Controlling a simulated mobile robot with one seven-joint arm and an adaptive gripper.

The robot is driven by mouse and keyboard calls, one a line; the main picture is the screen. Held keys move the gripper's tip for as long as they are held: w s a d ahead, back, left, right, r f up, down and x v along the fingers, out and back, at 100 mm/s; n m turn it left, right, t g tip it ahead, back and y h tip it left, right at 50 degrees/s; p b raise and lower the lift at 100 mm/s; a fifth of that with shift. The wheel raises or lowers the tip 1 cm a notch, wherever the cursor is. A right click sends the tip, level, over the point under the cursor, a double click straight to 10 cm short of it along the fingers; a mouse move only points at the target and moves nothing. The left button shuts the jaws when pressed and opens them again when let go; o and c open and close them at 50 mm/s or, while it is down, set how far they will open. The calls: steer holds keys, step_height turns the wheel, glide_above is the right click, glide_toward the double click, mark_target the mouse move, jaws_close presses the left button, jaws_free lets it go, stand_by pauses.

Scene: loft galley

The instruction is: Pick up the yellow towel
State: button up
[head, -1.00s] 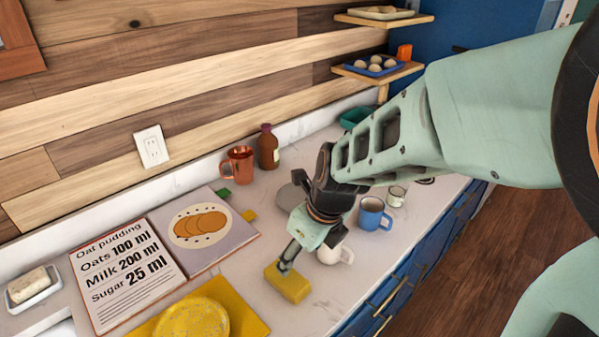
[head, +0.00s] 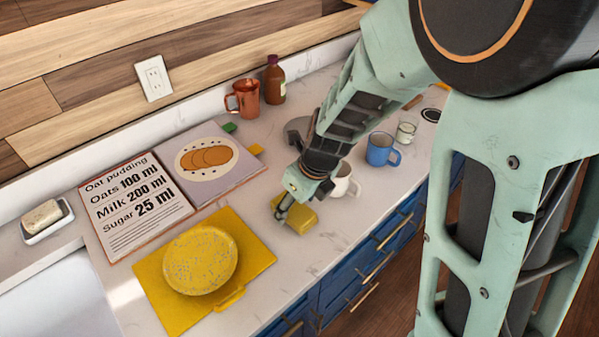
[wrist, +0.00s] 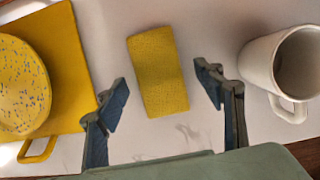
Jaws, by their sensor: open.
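The yellow towel (wrist: 158,72) is a small folded block lying on the white counter. In the wrist view it lies between and just beyond my two fingertips, with white counter showing on both sides. In the head view the towel (head: 302,219) is partly hidden behind my gripper (head: 283,207). My gripper (wrist: 160,92) is open and empty, with one finger on each side of the towel's line. I cannot tell its exact height above the counter.
A white mug (wrist: 283,68) stands close on the right. A speckled yellow plate (head: 200,260) on a yellow board (head: 160,300) lies on the left. An open recipe book (head: 135,205), blue mug (head: 382,150), copper mug (head: 244,98) and brown bottle (head: 274,80) stand farther off.

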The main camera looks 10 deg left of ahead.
steer(key=shift+a+f, duration=0.15)
steer(key=shift+f, duration=0.45)
steer(key=shift+w, duration=0.1)
steer(key=shift+c, duration=0.6)
steer(key=c, duration=1.1)
steer(key=shift+r, duration=0.15)
steer(key=shift+c, duration=0.2)
